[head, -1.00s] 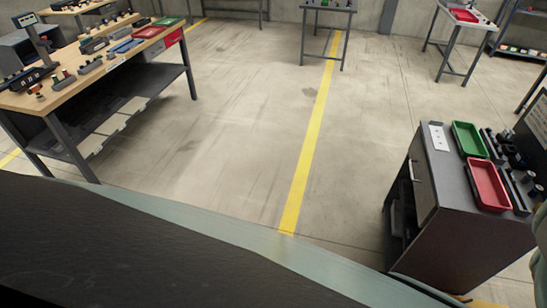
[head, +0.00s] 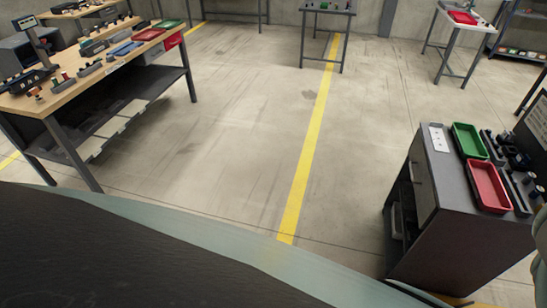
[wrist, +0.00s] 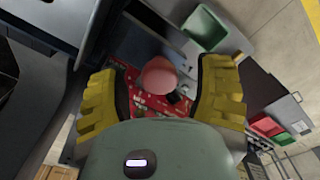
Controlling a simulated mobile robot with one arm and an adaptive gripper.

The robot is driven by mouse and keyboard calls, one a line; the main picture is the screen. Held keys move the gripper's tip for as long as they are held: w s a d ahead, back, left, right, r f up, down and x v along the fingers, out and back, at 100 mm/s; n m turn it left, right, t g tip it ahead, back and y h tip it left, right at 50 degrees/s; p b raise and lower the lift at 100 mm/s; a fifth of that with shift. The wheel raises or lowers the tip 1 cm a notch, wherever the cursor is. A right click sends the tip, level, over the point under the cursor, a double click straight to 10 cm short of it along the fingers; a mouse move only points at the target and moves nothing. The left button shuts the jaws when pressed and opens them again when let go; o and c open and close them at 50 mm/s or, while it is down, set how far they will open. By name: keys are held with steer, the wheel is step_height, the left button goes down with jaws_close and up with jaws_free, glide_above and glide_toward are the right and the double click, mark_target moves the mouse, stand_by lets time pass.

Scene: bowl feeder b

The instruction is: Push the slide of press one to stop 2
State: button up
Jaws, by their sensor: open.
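In the wrist view my gripper (wrist: 158,78) is open, with a yellow-padded finger on each side. A round pinkish-red knob (wrist: 158,77) shows in the gap between the fingers. I cannot tell its distance from them or whether anything touches. Behind the knob is a red plate (wrist: 150,104) with small pale markings, partly hidden by my gripper. I cannot make out the slide's stops or their numbers. The head view does not show my gripper, and I cannot identify the press there.
The head view shows a wooden-topped workbench (head: 75,70) with several parts at left. A dark cabinet (head: 430,235) at right carries a green tray (head: 470,140) and a red tray (head: 488,186). Open floor with a yellow line (head: 312,140) lies between. A green bin (wrist: 206,27) shows in the wrist view.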

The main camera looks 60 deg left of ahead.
steer(key=shift+r, duration=0.1)
step_height(320, 180, up, 6)
steer(key=shift+f, duration=0.1)
steer(key=shift+r, duration=0.45)
step_height(320, 180, up, 5)
steer(key=shift+r, duration=0.1)
stand_by(0.4)
steer(key=shift+w, duration=0.15)
stand_by(0.3)
